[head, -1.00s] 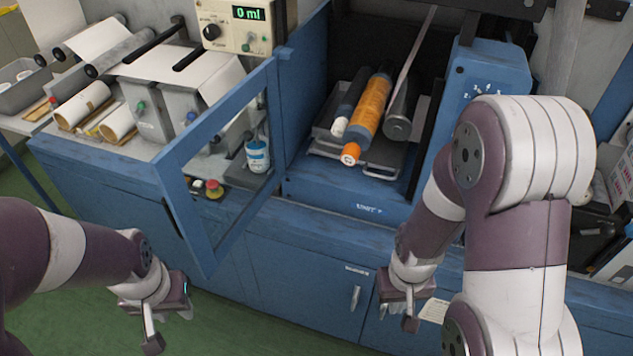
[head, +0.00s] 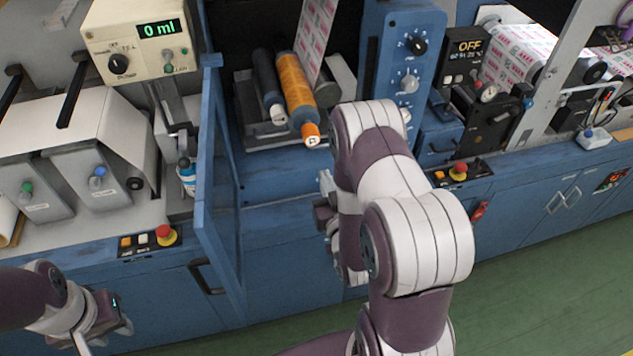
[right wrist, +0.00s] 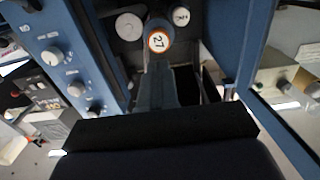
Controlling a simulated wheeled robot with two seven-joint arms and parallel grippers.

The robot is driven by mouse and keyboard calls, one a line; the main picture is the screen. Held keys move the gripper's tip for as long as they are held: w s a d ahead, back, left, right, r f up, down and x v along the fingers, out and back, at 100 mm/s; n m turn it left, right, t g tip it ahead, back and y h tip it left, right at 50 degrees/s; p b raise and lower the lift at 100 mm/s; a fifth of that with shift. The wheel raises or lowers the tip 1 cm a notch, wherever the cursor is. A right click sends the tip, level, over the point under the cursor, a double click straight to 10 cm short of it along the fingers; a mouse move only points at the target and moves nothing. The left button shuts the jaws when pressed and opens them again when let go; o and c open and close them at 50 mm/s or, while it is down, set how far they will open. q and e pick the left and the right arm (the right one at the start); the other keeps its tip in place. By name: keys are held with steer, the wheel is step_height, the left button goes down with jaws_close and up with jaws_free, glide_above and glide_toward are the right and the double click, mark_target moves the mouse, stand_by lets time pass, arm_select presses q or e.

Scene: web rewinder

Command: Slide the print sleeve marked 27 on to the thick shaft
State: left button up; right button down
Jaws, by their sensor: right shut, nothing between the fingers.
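An orange sleeve (head: 296,84) lies tilted in the blue machine's bay in the head view. I cannot tell which part is the thick shaft. My right gripper (head: 326,203) is shut and empty in front of the bay, below and apart from the sleeve end. My left gripper (head: 103,328) hangs low at the left; its jaws are unclear.
An open blue-framed door (head: 208,190) stands left of the bay. A blue knob panel (head: 407,60) borders the bay on the right. Red stop buttons (head: 166,235) sit along the front ledge. A printed web (head: 317,35) runs up behind the sleeve.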

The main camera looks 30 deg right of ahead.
steer(key=x, duration=0.7)
steer(key=shift+w+r, duration=0.1)
steer(key=shift+r, duration=0.1)
steer(key=shift+w+d, duration=0.25)
steer(key=shift+d, duration=0.15)
arm_select(q)
steer(key=shift+d, duration=0.2)
arm_select(e)
steer(key=shift+a, duration=0.1)
arm_select(q)
steer(key=shift+a, duration=0.15)
arm_select(e)
steer(key=shift+w+a, duration=0.1)
steer(key=shift+w, duration=0.05)
